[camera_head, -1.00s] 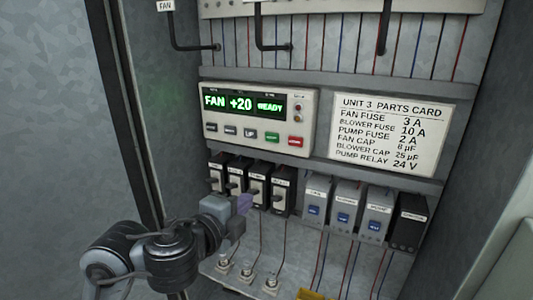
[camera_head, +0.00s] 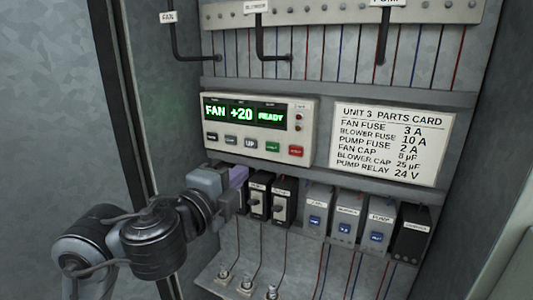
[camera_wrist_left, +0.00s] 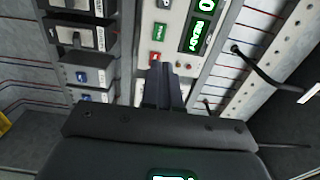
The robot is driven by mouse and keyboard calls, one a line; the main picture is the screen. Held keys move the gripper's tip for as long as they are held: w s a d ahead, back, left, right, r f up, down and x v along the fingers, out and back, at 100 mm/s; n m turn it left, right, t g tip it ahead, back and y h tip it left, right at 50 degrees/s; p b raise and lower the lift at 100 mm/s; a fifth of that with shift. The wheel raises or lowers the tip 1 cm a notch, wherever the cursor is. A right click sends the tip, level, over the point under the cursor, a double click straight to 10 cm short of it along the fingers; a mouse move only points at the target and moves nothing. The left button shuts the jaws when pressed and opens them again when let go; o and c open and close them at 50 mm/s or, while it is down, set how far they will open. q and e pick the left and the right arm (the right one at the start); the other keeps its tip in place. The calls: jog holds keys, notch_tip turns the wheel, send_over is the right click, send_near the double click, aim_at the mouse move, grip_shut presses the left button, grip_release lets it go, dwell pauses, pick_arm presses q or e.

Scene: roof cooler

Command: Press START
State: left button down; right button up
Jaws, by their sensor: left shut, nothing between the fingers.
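The control panel (camera_head: 308,110) has a green display reading FAN, +20 and READY. Under it is a row of small buttons, with a green button (camera_head: 272,147) and a red button (camera_head: 296,151) at the right end. The button labels are too small to read surely. The left wrist view also shows the green button (camera_wrist_left: 160,31) and the red button (camera_wrist_left: 155,57). My left gripper (camera_head: 238,175) is shut and empty, below the panel's left half and in front of the breakers. Its shut fingers (camera_wrist_left: 163,80) point toward the panel in the left wrist view. My right gripper is not in view.
Black breakers (camera_head: 282,200) and grey modules (camera_head: 346,222) line the rail under the panel. A parts card (camera_head: 390,144) is at the panel's right. Labelled cables (camera_head: 262,35) hang above. The cabinet's left frame edge (camera_head: 140,120) stands near my arm.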

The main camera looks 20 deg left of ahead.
pick_arm(q)
send_near(272, 148)
jog(key=w, duration=0.5)
jog(key=shift+w+d+r, duration=0.25)
jog(key=shift+w+r, duration=0.05)
jog(key=shift+w, duration=0.6)
jog(key=shift+f, duration=0.1)
jog(key=shift+w+f, duration=0.1)
jog(key=shift+w, duration=0.05)
